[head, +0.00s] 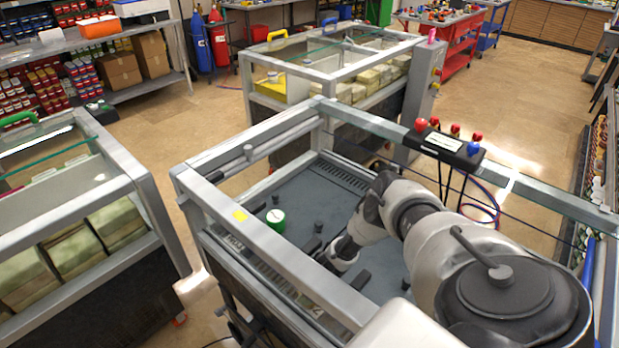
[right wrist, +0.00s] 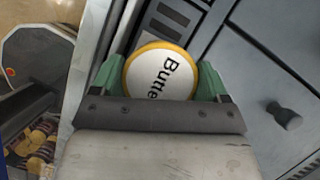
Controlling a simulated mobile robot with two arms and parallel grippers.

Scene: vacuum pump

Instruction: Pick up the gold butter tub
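The gold butter tub (right wrist: 160,72) shows in the right wrist view as a round white lid with a gold rim and the dark word "Butte", cut off by my gripper. My right gripper (right wrist: 165,80) has a green finger on each side of the tub. No gap shows between the fingers and the tub, so it looks shut on it. Whether the tub is clear of the surface below I cannot tell. In the head view my right arm reaches down into the open machine bay, and the tub is not clearly visible there. My left gripper is out of view.
A green tub (head: 276,222) stands on the bay's dark floor (head: 300,195), left of my right arm. Dark knobs stick up nearby. Grey frame bars (head: 262,240) surround the bay. A switch box with red and blue knobs (head: 447,143) sits on the far bar.

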